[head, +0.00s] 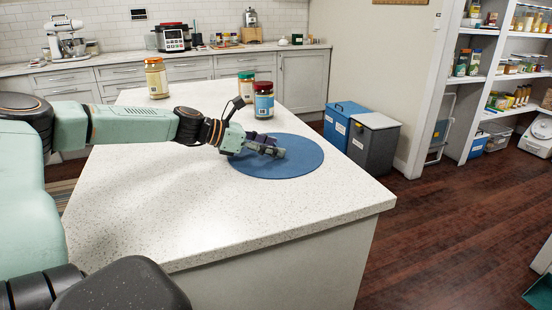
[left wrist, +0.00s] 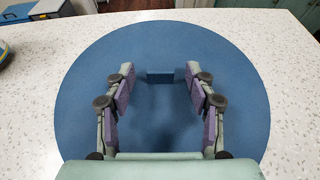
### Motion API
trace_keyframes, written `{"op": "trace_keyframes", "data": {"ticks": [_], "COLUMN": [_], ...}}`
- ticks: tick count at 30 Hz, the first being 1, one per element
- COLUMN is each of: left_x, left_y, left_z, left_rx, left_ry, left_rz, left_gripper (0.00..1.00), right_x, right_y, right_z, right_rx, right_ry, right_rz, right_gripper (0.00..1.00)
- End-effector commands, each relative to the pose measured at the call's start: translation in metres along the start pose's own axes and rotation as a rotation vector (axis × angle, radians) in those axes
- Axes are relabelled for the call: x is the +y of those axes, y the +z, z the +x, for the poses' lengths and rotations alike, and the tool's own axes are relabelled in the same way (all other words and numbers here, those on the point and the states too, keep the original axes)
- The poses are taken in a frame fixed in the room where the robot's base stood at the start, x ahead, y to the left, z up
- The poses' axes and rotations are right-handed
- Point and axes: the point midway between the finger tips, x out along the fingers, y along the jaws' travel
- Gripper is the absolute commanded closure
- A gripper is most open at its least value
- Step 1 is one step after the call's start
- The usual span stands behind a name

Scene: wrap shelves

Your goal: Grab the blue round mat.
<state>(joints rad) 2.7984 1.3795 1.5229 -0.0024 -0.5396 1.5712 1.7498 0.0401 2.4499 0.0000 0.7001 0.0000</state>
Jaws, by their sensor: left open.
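The blue round mat (head: 300,157) lies flat on the white speckled island counter in the head view. It fills most of the left wrist view (left wrist: 238,80), where a small raised blue block or tab (left wrist: 160,75) shows on it between the fingers. My left gripper (head: 272,148) is over the mat's left and middle part. In the left wrist view its two fingers (left wrist: 160,80) are spread apart, with nothing between them but the mat below and the small blue tab. I cannot tell whether the fingertips touch the mat. My right gripper is not in view.
Behind the mat on the counter (head: 160,215) stand a jar with a dark red lid (head: 264,100), a green-lidded jar (head: 246,86) and an orange-lidded jar (head: 156,78). The near left counter is clear. Blue and grey bins (head: 373,142) stand on the floor beyond.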

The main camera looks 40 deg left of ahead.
Motion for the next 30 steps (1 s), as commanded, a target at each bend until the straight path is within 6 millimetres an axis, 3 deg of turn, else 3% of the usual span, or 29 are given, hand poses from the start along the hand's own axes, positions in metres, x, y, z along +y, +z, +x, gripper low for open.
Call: {"op": "trace_keyframes", "data": {"ticks": [7, 25, 30], "left_x": [-0.0002, -0.0001, 0.0], "left_y": [0.0004, 0.0003, 0.0006], "left_z": [0.0, -0.0001, -0.0001], "left_rx": [0.001, 0.0, 0.0], "left_ry": [0.0, 0.0, 0.0], "left_rz": [0.0, -0.001, 0.0], "left_gripper": [0.47, 0.98, 1.0], "right_x": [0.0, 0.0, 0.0], "right_y": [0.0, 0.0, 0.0], "right_z": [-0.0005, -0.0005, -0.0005], "right_rx": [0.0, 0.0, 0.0], "right_ry": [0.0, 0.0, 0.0], "right_rz": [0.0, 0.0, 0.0], "right_gripper": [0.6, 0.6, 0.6]}}
